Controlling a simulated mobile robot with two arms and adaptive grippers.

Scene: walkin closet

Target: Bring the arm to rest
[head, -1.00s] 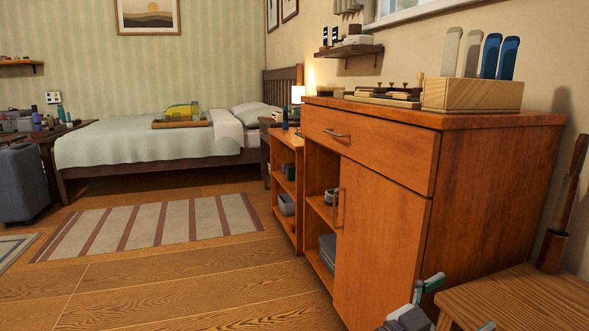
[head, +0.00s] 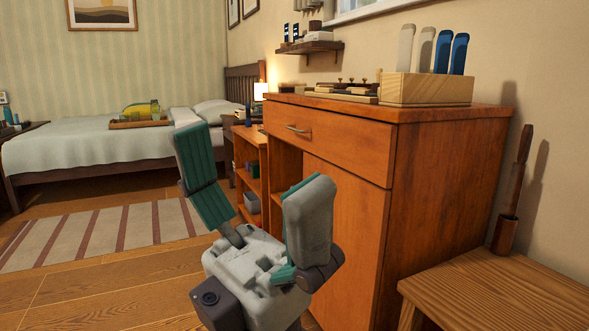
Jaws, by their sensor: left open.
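My left gripper (head: 247,203) stands up from the bottom middle of the head view, fingers pointing up. Its two teal-lined fingers are spread wide apart and nothing is between them. It appears in front of the wooden cabinet (head: 345,209), covering part of its open shelf side. I cannot tell the gap between them. My right gripper does not show.
A wooden box with upright blue and pale items (head: 428,89) stands on the cabinet top. A wooden bench or stool (head: 505,290) is at lower right. A bed (head: 90,147) and striped rug (head: 100,235) lie beyond. Open floor is at left.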

